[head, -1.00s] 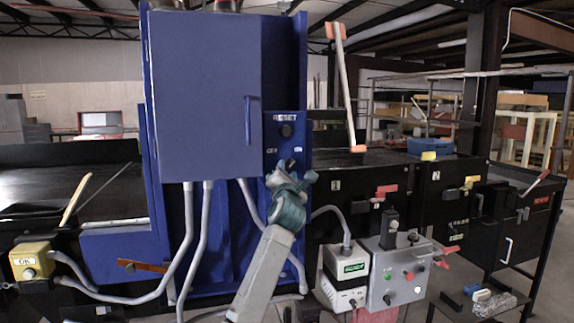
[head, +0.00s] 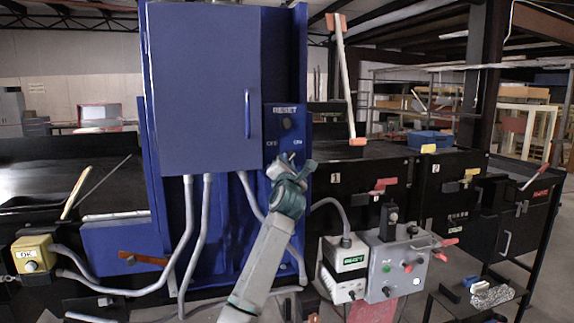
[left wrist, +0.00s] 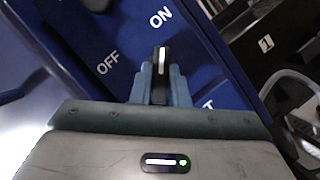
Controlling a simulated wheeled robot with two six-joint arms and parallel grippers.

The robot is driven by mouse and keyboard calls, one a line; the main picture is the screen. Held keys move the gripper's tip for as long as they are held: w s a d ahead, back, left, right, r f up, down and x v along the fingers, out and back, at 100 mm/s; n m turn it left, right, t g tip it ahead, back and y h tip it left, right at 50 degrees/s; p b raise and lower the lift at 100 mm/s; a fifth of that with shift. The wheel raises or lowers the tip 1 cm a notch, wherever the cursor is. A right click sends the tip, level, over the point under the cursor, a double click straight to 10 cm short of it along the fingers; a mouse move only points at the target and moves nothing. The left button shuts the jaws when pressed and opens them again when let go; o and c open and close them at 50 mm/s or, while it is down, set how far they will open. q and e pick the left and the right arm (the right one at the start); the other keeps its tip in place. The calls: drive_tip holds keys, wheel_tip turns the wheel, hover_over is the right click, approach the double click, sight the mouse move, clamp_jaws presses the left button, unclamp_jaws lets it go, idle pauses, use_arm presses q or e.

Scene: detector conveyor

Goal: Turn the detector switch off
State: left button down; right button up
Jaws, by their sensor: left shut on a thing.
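The detector switch shows in the left wrist view as a black knob (left wrist: 162,62) with a white line on a blue panel (left wrist: 205,75). Its line points toward the ON label (left wrist: 160,18); the OFF label (left wrist: 108,62) is to its left. My left gripper (left wrist: 161,80) is shut on the knob, one finger on each side. In the head view my left gripper (head: 286,165) is at the panel just below the OFF and ON labels and hides the knob. My right gripper is not in view.
Above the switch is a dark round button (head: 286,124) under a RESET label. The blue cabinet (head: 205,90) with its handle stands left of the panel. A grey control box (head: 393,268) and a white box (head: 345,262) stand at lower right. Grey conduits run below the cabinet.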

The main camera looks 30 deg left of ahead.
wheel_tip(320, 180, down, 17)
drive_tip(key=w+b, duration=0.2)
drive_tip(key=b, duration=1.5)
use_arm(q)
drive_tip(key=shift+w+d+n+g+y+b, duration=0.1)
drive_tip(key=shift+n+g+y+b, duration=0.3)
drive_tip(key=shift+n+g+y, duration=2.45)
drive_tip(key=shift+w+d+n+g+h+b, duration=0.15)
drive_tip(key=shift+n+g+h+b, duration=0.15)
drive_tip(key=shift+n, duration=5.25)
drive_tip(key=shift+w+d+n+g+y+b, duration=0.1)
drive_tip(key=shift+n+g+y+b, duration=0.35)
drive_tip(key=shift+n+g+y, duration=2.35)
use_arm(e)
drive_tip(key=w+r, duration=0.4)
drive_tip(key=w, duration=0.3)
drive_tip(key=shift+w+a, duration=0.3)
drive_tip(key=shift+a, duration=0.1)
use_arm(q)
drive_tip(key=n+t+h, duration=0.2)
drive_tip(key=n+h, duration=0.1)
drive_tip(key=shift+t, duration=0.35)
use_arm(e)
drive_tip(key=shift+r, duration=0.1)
use_arm(q)
drive_tip(key=c, duration=1.4)
unclamp_jaws()
